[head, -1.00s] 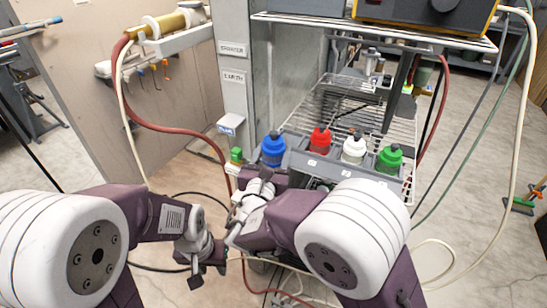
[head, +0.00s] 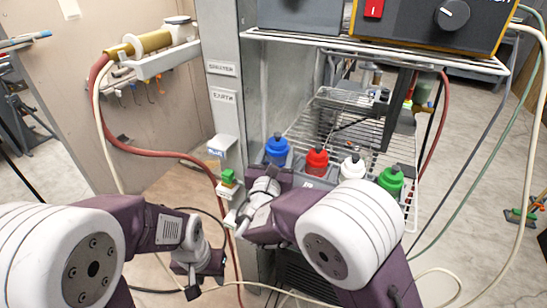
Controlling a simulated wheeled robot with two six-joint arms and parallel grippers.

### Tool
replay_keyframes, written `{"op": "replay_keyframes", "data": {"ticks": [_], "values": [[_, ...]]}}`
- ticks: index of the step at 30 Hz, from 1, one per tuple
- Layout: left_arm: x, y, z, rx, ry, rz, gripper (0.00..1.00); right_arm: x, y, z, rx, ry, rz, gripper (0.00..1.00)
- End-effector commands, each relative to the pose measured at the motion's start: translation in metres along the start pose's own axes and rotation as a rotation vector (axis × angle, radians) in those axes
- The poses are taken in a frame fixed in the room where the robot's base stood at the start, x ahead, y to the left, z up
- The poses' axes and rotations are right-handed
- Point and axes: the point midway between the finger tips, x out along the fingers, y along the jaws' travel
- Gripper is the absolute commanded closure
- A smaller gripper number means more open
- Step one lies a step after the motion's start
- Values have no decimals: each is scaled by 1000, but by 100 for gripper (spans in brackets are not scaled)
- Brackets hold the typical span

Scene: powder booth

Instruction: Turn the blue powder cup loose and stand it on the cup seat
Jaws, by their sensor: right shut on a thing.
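The blue powder cup (head: 277,149) has a dark cap and stands upright at the left end of a line of cups in the head view. My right gripper (head: 276,174) is shut on it from below and in front. Its fingers and the cup's lower part are largely hidden by my own wrist. A pale bracket (head: 229,190) with a green block (head: 228,177) is on the post just left of my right wrist, below a small blue label. I cannot tell whether this bracket is the cup seat. My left gripper (head: 203,284) is low at the left, open and empty.
A red cup (head: 317,162), a white cup (head: 351,168) and a green cup (head: 390,180) stand to the right, before a wire rack (head: 340,130). The grey post (head: 225,100) rises beside the bracket. A red hose (head: 150,150) hangs at the left.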

Motion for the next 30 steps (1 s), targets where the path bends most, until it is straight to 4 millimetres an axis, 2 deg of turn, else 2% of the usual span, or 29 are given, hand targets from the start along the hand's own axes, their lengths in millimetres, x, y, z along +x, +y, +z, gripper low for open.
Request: {"op": "replay_keyframes", "data": {"ticks": [17,21,30], "values": [[-4,0,0,0,0,0,64,48,-13,-4,1,-1,-2,100],[8,0,1,0,0,0,64,49,-13,-17,0,-1,0,100],[13,0,1,0,0,0,64,48,-13,-20,0,-1,0,100]]}}
